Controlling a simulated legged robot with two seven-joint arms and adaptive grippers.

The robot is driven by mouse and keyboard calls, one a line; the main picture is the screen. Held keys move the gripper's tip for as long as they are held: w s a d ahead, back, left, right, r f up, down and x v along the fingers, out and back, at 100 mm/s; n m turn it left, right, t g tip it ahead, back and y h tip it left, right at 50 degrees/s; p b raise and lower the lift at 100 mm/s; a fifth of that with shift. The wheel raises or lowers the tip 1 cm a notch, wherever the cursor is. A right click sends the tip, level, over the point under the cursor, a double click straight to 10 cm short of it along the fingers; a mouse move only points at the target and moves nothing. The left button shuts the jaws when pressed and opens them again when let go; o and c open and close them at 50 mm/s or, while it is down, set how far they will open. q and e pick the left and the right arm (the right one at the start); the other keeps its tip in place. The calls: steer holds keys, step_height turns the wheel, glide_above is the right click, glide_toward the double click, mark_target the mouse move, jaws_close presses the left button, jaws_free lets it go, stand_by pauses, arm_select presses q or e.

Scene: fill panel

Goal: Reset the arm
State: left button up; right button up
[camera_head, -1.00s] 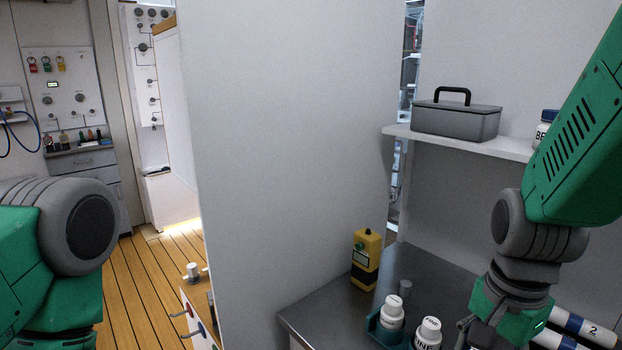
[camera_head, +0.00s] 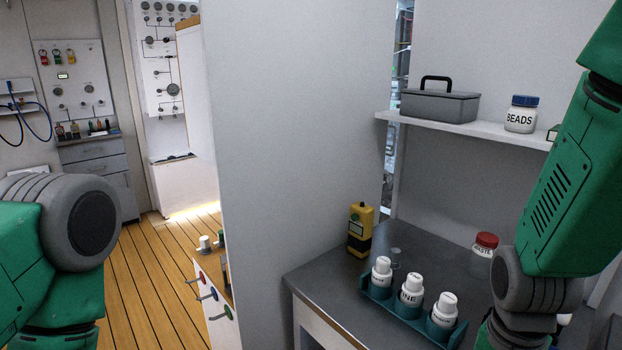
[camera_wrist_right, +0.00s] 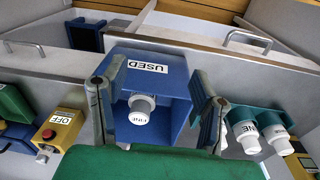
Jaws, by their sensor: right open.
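My right arm (camera_head: 560,190) comes in from the right in the head view. Its gripper is cut off by the bottom edge there. In the right wrist view my right gripper (camera_wrist_right: 155,112) is open, with its two fingers apart and nothing gripped. Beyond the fingers is a blue bin (camera_wrist_right: 178,82) labelled USED, with a white bottle (camera_wrist_right: 141,103) in it. My left arm (camera_head: 60,240) shows at the lower left of the head view; its gripper is out of view.
A teal rack (camera_head: 377,293) with white bottles stands on the grey counter (camera_head: 325,277). A yellow device (camera_head: 360,232) and a red-lidded jar (camera_head: 483,252) stand behind it. A shelf (camera_head: 450,124) holds a grey case (camera_head: 440,106) and BEADS jar (camera_head: 522,115). A white panel (camera_head: 290,130) stands centrally.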

steer(key=s+d+f+n, duration=0.2)
steer(key=s+f+n, duration=0.9)
steer(key=s+f, duration=0.8)
step_height(320, 180, down, 11)
steer(key=w+b, duration=0.2)
steer(key=b, duration=0.6)
steer(key=shift+t+y+b, duration=0.35)
steer(key=shift+t+y, duration=0.05)
steer(key=shift+w+d, duration=0.1)
